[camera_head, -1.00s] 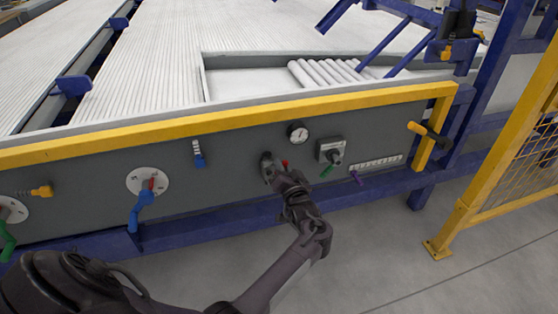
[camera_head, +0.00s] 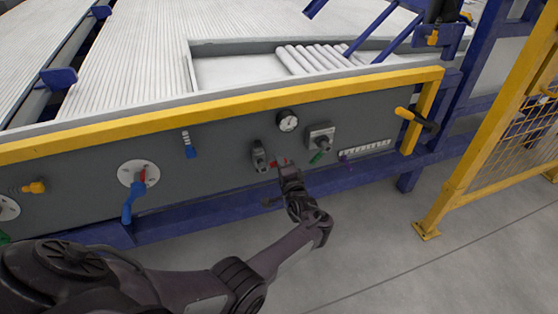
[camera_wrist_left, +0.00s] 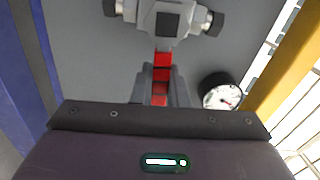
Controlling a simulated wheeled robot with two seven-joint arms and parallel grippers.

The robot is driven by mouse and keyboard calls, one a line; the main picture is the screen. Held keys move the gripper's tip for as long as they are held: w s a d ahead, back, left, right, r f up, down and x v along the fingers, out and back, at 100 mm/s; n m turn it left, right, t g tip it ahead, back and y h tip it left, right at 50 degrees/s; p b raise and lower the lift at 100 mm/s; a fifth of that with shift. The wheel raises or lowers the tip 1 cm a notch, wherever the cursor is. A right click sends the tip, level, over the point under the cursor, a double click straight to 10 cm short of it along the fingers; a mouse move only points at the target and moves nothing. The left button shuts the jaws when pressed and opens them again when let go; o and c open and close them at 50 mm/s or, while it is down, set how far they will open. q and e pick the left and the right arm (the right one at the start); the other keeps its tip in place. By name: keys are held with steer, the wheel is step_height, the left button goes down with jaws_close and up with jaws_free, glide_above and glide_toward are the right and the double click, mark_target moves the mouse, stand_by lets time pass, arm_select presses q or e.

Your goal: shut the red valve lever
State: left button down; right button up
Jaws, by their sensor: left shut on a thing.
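The valve is a grey fitting with a short red lever (camera_head: 279,162), mounted on the grey front panel. Its valve body (camera_head: 258,156) is left of the lever, which points to the right from it. My left gripper (camera_head: 287,169) is at the lever's outer end, shut on it. In the left wrist view, the red lever (camera_wrist_left: 162,60) runs straight from the grey valve body (camera_wrist_left: 166,18) to between the fingers of my left gripper (camera_wrist_left: 160,88), which hide part of its end. My right gripper is not in view.
A pressure gauge (camera_head: 287,120) is above right of the valve. A grey box with a green handle (camera_head: 319,156) and a purple-handled manifold (camera_head: 364,149) are to the right. A blue lever (camera_head: 131,203) is at left. A yellow rail (camera_head: 220,109) runs above; open floor is in front.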

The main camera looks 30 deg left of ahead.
arm_select(q)
steer(key=shift+f+m, duration=0.2)
steer(key=shift+m, duration=0.3)
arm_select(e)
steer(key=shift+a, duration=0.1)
arm_select(q)
steer(key=shift+f, duration=0.1)
steer(key=c, duration=1.4)
jaws_free()
steer(key=shift+c, duration=0.2)
